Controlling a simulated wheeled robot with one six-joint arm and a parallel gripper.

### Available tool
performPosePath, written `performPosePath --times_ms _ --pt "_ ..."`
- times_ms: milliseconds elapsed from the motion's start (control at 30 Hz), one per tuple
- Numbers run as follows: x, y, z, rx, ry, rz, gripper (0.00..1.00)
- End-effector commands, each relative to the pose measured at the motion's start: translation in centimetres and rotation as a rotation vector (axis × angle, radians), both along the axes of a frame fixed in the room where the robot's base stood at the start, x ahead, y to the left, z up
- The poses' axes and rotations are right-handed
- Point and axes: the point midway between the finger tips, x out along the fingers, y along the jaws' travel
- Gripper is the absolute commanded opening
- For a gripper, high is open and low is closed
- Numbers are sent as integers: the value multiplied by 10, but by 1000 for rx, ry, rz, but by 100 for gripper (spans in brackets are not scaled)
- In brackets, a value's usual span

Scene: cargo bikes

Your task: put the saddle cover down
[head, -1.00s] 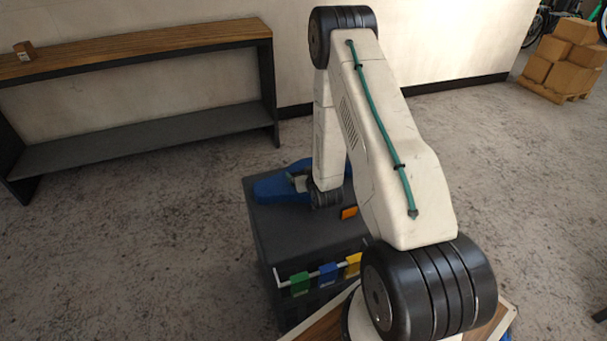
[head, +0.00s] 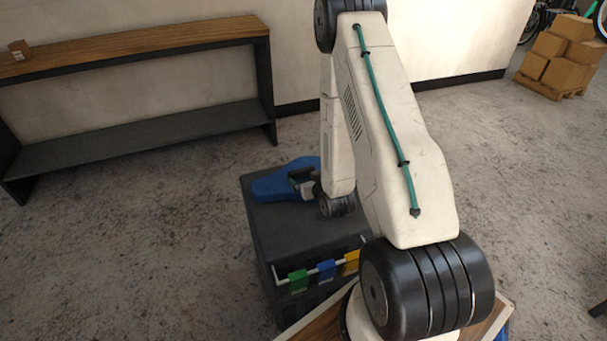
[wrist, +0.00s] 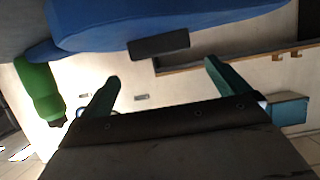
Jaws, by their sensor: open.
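The saddle cover (head: 272,185) is a flat blue piece lying on top of a dark box (head: 262,222) in the head view. In the wrist view it is the broad blue shape (wrist: 150,20) along the top, with a small black block (wrist: 158,46) at its edge. My gripper (head: 302,182) is at the cover's right side in the head view, and part of the cover is hidden behind it. In the wrist view my gripper (wrist: 162,82) has its two green fingers wide apart, with nothing between them. The cover and black block lie beyond the fingertips.
Green (head: 298,281), blue (head: 327,270) and yellow (head: 351,262) tags hang on a rail at the box's front. A wood-topped bench (head: 135,47) stands along the wall at left. Cardboard boxes (head: 562,55) are stacked at the back right. Floor left of the box is clear.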

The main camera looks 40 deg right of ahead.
Motion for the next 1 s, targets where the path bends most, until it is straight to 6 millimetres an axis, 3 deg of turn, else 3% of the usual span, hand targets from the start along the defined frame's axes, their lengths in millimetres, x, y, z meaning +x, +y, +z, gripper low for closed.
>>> performPosePath --times_ms 233,467,600,733,867,1000 --pt "-30 8 13 0 1 -1 100" --pt "-17 15 38 -1 57 25 100" --pt "0 27 76 4 164 59 100" --pt "3 42 116 14 276 82 100" --pt "-5 63 157 28 384 104 100" --pt "-27 86 202 44 500 122 100"
